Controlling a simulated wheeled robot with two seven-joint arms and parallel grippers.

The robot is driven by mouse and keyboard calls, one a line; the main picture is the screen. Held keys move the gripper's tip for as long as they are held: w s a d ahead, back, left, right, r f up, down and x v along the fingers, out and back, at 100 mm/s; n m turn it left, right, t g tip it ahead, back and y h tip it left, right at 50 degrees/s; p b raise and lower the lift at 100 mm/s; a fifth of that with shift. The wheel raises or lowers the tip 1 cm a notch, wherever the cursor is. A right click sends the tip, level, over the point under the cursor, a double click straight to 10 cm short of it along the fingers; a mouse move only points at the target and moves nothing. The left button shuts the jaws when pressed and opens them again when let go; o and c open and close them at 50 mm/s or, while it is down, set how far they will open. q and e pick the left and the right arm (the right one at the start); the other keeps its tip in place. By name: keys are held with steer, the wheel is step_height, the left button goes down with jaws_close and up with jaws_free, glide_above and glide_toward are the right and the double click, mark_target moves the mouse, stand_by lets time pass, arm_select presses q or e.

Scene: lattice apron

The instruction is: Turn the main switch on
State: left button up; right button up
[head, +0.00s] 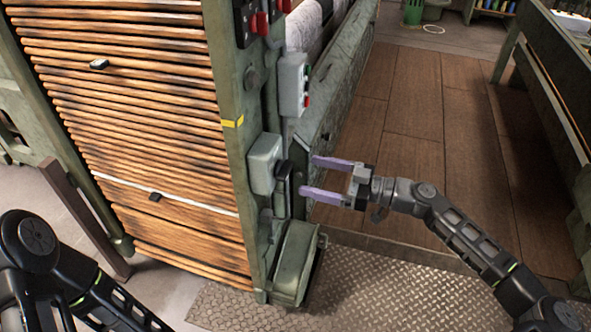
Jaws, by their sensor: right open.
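A grey-green switch box (265,162) is fixed low on the green machine post. A black handle (284,184) stands on its right side, roughly upright, and looks like the main switch lever. My right gripper (309,175) comes in from the right with its two purple fingers apart. It is open and empty, with its fingertips just right of the black handle and a small gap showing between. Of my left arm only dark links show at the bottom left; its gripper is out of view.
Above the box hangs a grey button box (293,84) with red and green buttons. Red knobs (259,23) sit at the post's top. A slatted wooden apron (140,110) fills the left. A green pedal-like housing (296,265) stands below. The wooden floor (420,120) to the right is clear.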

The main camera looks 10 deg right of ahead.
mark_target(290, 170)
steer(key=p+x, duration=0.1)
steer(key=x, duration=0.4)
steer(key=shift+w+a, duration=0.15)
steer(key=shift+a, duration=0.05)
steer(key=c, duration=1.4)
